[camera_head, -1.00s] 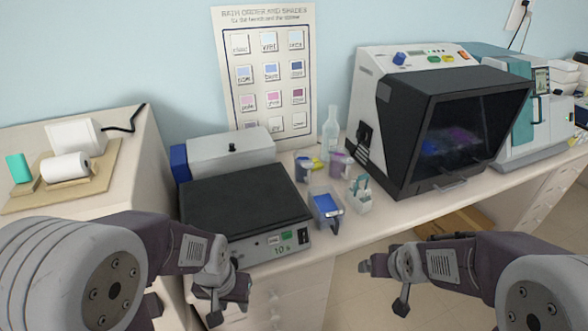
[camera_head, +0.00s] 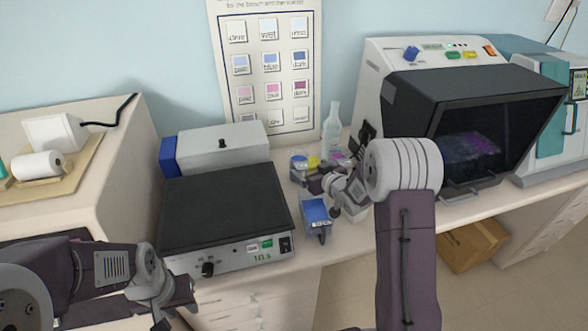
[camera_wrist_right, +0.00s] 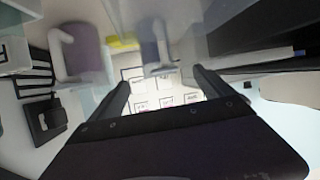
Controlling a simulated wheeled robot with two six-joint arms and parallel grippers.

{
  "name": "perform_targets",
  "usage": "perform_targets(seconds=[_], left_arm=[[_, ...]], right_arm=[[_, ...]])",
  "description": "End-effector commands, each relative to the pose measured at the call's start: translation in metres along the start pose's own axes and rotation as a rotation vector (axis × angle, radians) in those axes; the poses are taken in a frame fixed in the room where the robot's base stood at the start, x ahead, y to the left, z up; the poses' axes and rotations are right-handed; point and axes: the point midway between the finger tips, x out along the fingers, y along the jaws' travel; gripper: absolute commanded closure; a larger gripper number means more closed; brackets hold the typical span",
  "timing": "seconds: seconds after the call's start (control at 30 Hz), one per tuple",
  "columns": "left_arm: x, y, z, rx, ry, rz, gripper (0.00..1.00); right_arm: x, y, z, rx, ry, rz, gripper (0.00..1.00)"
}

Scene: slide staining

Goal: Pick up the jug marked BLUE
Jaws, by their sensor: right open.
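Small jugs stand in a group on the bench below the poster in the head view. One with bluish contents (camera_head: 298,162) is on the left, and a purple one (camera_head: 341,158) is on the right. No BLUE marking can be read. My right gripper (camera_head: 318,182) is open, low at the front of the group and partly covering it. The right wrist view shows the purple jug (camera_wrist_right: 84,50) with its pale handle on the left, and a blue-grey jug (camera_wrist_right: 154,50) with its handle ahead between the open fingers. My left gripper (camera_head: 178,300) is at lower left; its jaws are unclear.
A blue-topped container (camera_head: 315,211) stands in front of the jugs. A clear bottle (camera_head: 332,128) is behind them. A black-topped instrument (camera_head: 225,212) is to the left and a dark hooded cabinet (camera_head: 470,110) to the right. My right arm hides part of the bench.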

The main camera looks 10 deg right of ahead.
Motion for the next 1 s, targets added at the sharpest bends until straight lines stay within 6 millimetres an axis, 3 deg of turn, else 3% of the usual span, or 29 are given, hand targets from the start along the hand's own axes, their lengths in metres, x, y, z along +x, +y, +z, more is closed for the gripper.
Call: perform_targets(seconds=[0.2,0.37,0.63,0.9,1.0], left_arm=[[-0.007,0.0,-0.001,0.0,0.0,0.0,0.64],[-0.008,0.0,-0.001,0.0,0.0,0.0,0.64],[-0.02,0.0,-0.002,0.0,0.0,0.0,0.64],[-0.019,0.0,-0.002,0.0,0.0,0.0,0.64],[-0.019,0.0,-0.002,0.0,0.0,0.0,0.64]], right_arm=[[0.031,-0.001,-0.001,0.0,-0.001,-0.001,0.09],[0.037,0.0,-0.002,0.0,-0.001,-0.001,0.09],[0.08,0.001,-0.006,0.0,-0.002,-0.001,0.09],[0.086,0.001,-0.006,0.0,-0.001,0.0,0.09],[0.085,0.001,-0.006,0.0,-0.001,0.0,0.34]])
